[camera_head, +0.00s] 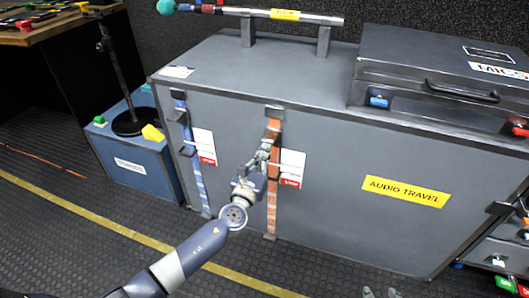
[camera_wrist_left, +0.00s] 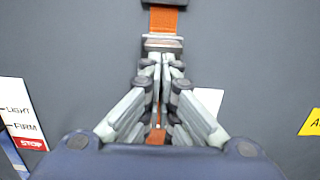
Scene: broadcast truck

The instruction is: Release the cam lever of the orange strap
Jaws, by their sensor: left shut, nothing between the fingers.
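The orange strap (camera_head: 271,208) runs down the front of the large grey case, and its upper part shows in the left wrist view (camera_wrist_left: 164,20). A metal buckle piece (camera_wrist_left: 163,43), apparently the cam lever, lies across the strap just above my fingertips. My left gripper (camera_head: 266,146) is shut and empty in front of the strap; its fingertips (camera_wrist_left: 160,60) are just below the metal piece. I cannot tell whether they touch it.
A blue strap (camera_head: 193,150) hangs to the left on the grey case (camera_head: 335,220). Red-and-white labels (camera_head: 291,168) sit beside the straps. A black MICS case (camera_head: 440,75) and a raised bar (camera_head: 285,16) are on top. A blue STANDS box (camera_head: 135,160) stands left. The floor in front is mostly clear.

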